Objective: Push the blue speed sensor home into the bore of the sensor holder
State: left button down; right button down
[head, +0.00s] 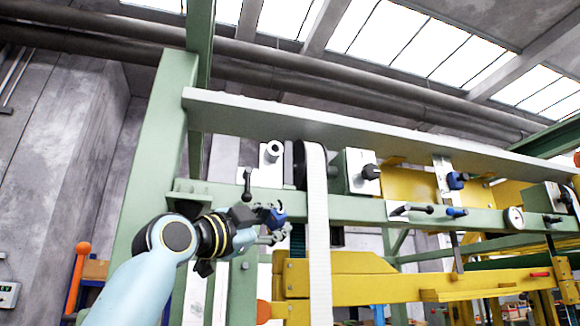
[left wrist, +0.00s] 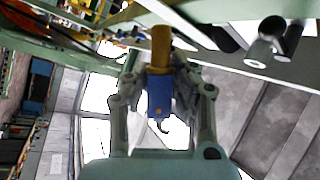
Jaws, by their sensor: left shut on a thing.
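My left gripper (head: 268,222) is shut on the blue speed sensor (head: 279,215) beside the green beam in the head view. In the left wrist view the fingers of the left gripper (left wrist: 160,78) close on both sides of the blue body of the speed sensor (left wrist: 159,98). Its brass-coloured barrel points up, away from the gripper, towards a pale bracket edge. A white block with a round tube, which may be the sensor holder (head: 274,149), stands above the gripper. I cannot tell whether the barrel tip touches a bore. My right gripper is not in view.
A white belt (head: 317,220) hangs just right of the gripper. A black-knobbed lever (head: 247,181) is close above it. The green beam (head: 370,210) carries other fittings and a gauge (head: 514,217) further right. Yellow machine parts (head: 340,284) lie below.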

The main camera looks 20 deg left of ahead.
pick_arm(q)
jog(key=d+r+m+h+p, duration=0.1)
jog(key=r+m+p, duration=0.1)
jog(key=r, duration=0.8)
jog(key=s+d+r+m+h+p, duration=0.1)
jog(key=d+r+m, duration=0.1)
jog(key=r, duration=0.8)
jog(key=shift+d+r+m+t+h+p, duration=0.3)
jog(key=shift+r+m+t+p, duration=0.1)
jog(key=shift+m, duration=0.2)
jog(key=shift+s, duration=0.15)
jog(key=w+a, duration=0.2)
jog(key=w, duration=0.1)
jog(key=w+a, duration=0.1)
jog(key=shift+w+a+f, duration=0.1)
jog(key=shift+w+a, duration=0.15)
jog(key=shift+w, duration=0.15)
jog(key=shift+b, duration=0.6)
